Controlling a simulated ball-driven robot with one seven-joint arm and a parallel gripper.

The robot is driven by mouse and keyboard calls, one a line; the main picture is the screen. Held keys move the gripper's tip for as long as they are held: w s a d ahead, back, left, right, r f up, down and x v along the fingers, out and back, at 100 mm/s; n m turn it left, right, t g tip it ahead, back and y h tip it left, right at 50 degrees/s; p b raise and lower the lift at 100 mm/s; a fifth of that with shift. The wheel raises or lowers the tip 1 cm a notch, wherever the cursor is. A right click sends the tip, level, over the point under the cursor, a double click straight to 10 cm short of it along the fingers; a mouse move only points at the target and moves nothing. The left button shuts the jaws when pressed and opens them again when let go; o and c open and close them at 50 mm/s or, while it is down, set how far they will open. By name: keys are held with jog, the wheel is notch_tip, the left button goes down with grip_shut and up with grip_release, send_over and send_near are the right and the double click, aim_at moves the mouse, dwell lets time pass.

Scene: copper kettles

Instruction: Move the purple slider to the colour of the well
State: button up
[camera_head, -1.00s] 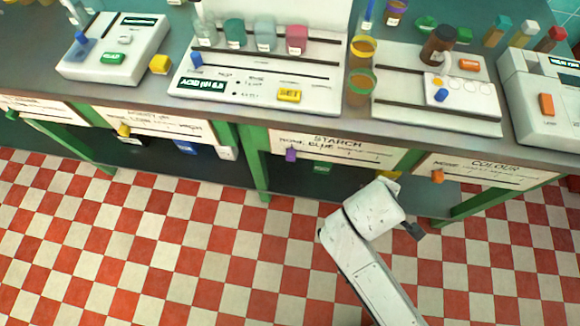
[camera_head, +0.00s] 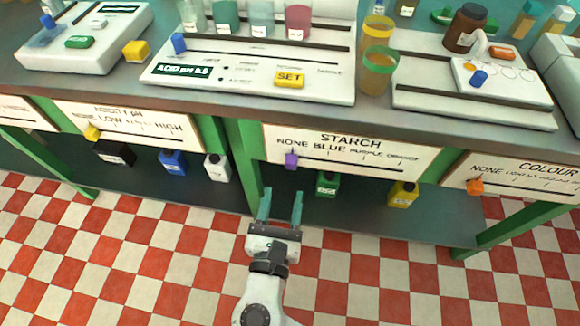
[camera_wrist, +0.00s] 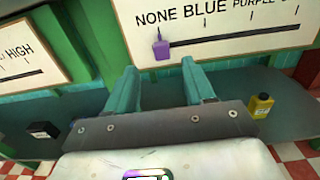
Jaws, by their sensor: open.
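The purple slider (camera_head: 291,160) sits at the left end of the slot on the STARCH board (camera_head: 350,152), under the word NONE. BLUE, PURPLE and ORANGE are printed further right. The slider also shows in the wrist view (camera_wrist: 160,46), just beyond my fingertips. My gripper (camera_head: 281,206) is open and empty, below and in front of the slider; its two teal fingers also show in the wrist view (camera_wrist: 160,78), apart from the slider. On the right of the counter, a white well tile (camera_head: 500,80) has one orange-looking well (camera_head: 469,66); its other wells look pale.
The counter edge overhangs the board. Under it stand green (camera_head: 327,184) and yellow (camera_head: 403,194) bottles. An ACIDITY board with a yellow slider (camera_head: 92,132) is to the left, a COLOUR board with an orange slider (camera_head: 475,186) to the right. The floor in front is clear.

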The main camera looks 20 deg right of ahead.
aim_at(290, 165)
jog(key=b+x, duration=0.1)
jog(key=x, duration=0.7)
jog(key=shift+w+d, duration=0.2)
jog(key=shift+d, duration=0.05)
grip_shut()
dwell(0.4)
